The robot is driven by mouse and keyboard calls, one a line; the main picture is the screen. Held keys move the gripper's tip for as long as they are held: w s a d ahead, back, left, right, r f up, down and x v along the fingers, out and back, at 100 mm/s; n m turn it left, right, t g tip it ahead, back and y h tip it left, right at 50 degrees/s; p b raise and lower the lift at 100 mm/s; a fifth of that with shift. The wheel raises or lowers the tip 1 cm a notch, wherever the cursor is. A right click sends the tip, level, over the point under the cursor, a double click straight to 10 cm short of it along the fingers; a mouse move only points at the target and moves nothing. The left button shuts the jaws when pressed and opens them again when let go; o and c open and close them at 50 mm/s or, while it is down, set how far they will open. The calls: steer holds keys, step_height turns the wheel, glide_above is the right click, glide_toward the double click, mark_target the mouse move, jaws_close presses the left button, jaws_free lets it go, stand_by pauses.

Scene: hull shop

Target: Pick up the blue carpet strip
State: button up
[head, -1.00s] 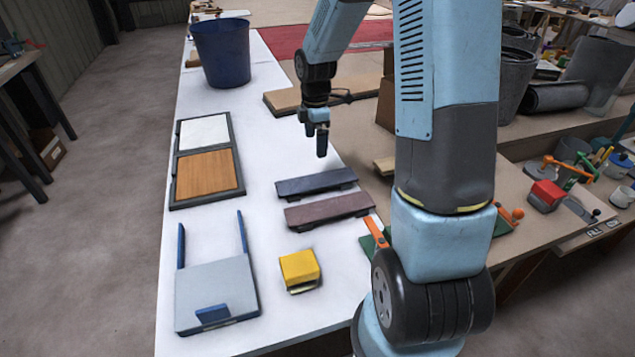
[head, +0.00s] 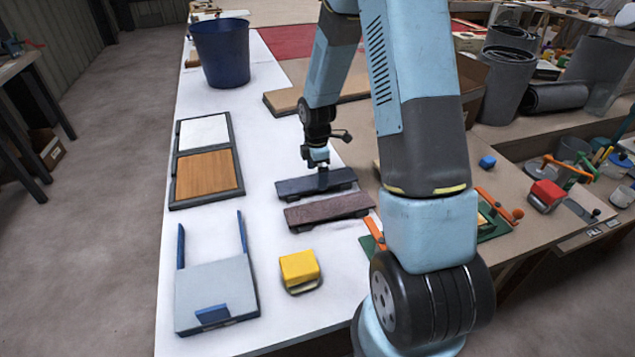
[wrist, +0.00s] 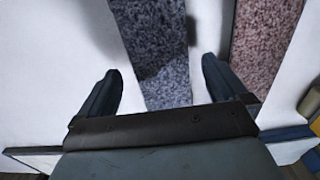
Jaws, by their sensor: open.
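The blue carpet strip (head: 300,185) lies on the white table in the head view, a dark blue-grey bar raised on small dark supports. In the wrist view the blue carpet strip (wrist: 158,38) runs up from between my fingers, speckled blue-grey. My gripper (head: 321,178) is right at the strip, pointing down over its right half. In the wrist view my gripper (wrist: 162,88) is open, with one finger on each side of the strip and white table showing between each finger and the strip. Whether the fingertips reach below its top is hard to tell.
A reddish-brown carpet strip (head: 328,209) lies parallel just nearer, also in the wrist view (wrist: 266,45) beside my right finger. A yellow block (head: 299,270), a grey board with blue rails (head: 215,293), a framed panel (head: 207,174) and a blue bin (head: 221,52) share the table.

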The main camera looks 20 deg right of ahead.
steer(key=shift+f, duration=0.75)
steer(key=c, duration=1.1)
steer(key=shift+r, duration=0.15)
